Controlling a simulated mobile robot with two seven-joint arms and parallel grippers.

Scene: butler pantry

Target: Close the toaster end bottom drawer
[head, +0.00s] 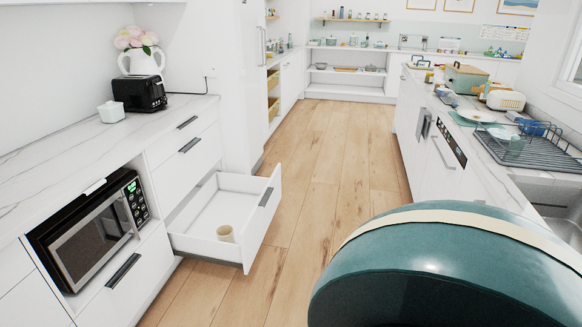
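The bottom drawer (262,218) of the left counter, below the toaster, is pulled well out over the floor. It has a white front with a dark handle (266,197) and a shallow white box. The black toaster (140,93) sits on the counter above. The two drawers over the open one are shut. Neither of my grippers shows in the head view, so I cannot see whether they are open or shut.
A microwave (95,229) is built into the left counter, nearer than the open drawer. The wooden floor (330,150) between the two counters is clear. The right counter holds a dish rack (530,150) and several kitchen items. A close shape blocks the lower right of the view.

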